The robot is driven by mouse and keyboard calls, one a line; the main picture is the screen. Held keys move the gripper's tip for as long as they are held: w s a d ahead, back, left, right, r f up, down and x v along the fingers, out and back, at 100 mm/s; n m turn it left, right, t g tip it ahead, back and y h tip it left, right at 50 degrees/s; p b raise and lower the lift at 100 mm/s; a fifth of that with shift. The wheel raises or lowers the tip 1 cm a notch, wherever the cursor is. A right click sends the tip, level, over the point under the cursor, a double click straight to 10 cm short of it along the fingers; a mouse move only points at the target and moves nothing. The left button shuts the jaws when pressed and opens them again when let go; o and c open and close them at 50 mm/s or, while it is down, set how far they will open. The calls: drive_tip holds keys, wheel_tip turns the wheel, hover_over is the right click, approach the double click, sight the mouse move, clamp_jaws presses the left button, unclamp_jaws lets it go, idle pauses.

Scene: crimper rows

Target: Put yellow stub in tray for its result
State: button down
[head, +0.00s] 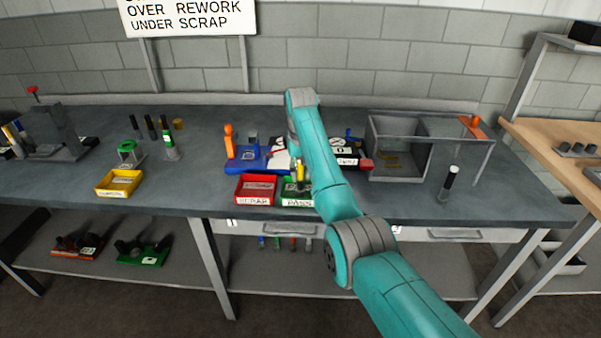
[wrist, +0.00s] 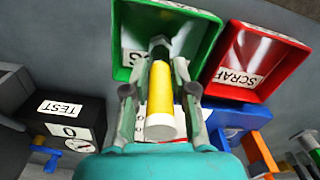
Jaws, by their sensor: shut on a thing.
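The yellow stub (wrist: 160,88) has a white end and a dark tip. My gripper (wrist: 158,72) is shut on it and holds it over the green tray (wrist: 205,50), whose label is partly hidden by the stub. In the head view the stub (head: 299,172) is upright above the green tray (head: 297,204), partly hidden by my arm. The red tray labelled SCRAP (wrist: 290,60) is beside the green one. A yellow tray (head: 118,192) stands farther left on the bench. The black test unit (wrist: 68,118) is marked TEST and shows 0.
A wall sign (head: 190,15) reads OVER REWORK, UNDER SCRAP. A blue fixture with an orange clamp (head: 229,145) stands behind the trays. A clear-sided case (head: 405,150) and a dark white-topped cylinder (head: 448,183) are at right. Dark cylinders (head: 150,128) stand at back left.

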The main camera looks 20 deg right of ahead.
drive_tip(key=c, duration=0.9)
unclamp_jaws()
drive_tip(key=shift+c, duration=0.2)
wheel_tip(320, 180, up, 12)
drive_tip(key=shift+r, duration=0.1)
